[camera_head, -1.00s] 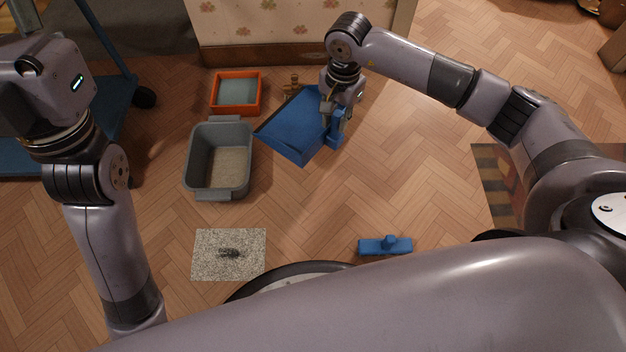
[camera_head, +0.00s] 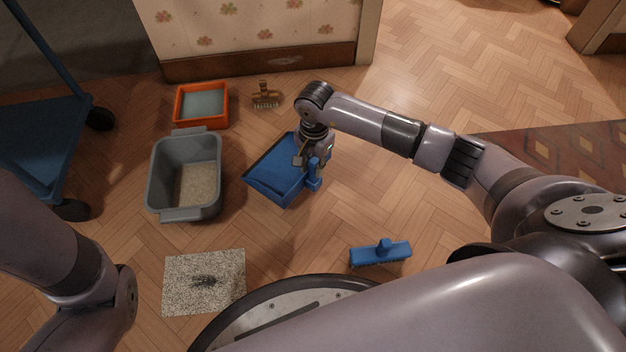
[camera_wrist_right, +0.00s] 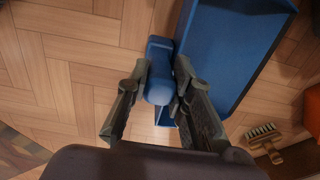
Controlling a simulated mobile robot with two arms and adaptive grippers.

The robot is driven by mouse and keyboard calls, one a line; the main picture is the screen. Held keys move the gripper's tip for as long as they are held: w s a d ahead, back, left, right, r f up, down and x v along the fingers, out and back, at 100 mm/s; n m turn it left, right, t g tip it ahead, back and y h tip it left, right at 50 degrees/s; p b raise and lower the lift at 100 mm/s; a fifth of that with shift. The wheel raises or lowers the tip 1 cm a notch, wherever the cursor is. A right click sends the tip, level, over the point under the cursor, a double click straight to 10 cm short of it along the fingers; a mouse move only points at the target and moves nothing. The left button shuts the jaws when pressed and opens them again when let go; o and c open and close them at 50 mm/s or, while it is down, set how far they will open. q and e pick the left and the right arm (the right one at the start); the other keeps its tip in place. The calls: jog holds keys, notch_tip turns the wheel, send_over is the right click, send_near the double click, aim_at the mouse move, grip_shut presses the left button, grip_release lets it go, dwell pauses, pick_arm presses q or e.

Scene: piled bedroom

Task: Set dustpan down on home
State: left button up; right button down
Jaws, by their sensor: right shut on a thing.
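The blue dustpan (camera_head: 270,176) is right of the grey tub in the head view. My right gripper (camera_head: 312,162) is shut on its upright blue handle (camera_head: 316,178). In the right wrist view the gripper's two fingers (camera_wrist_right: 160,92) clasp the handle (camera_wrist_right: 159,50) from both sides, with the pan (camera_wrist_right: 232,45) beside it. The pan is low over the floor; I cannot tell whether it touches. No marked spot for home can be made out. My left gripper is out of view; only part of the left arm shows.
The grey tub (camera_head: 155,182) and an orange tray (camera_head: 178,108) stand left of the dustpan. A wooden brush (camera_head: 265,96) lies behind it. A blue brush head (camera_head: 380,253) and a speckled mat (camera_head: 225,270) with dark debris lie nearer. Floor right of the dustpan is clear.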

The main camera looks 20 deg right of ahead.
aim_at(313, 175)
notch_tip(313, 175, down, 5)
jog(key=b, duration=0.3)
jog(key=shift+r, duration=0.25)
jog(key=shift+f, duration=0.2)
jog(key=c, duration=1.4)
grip_release()
jog(key=shift+r, duration=0.1)
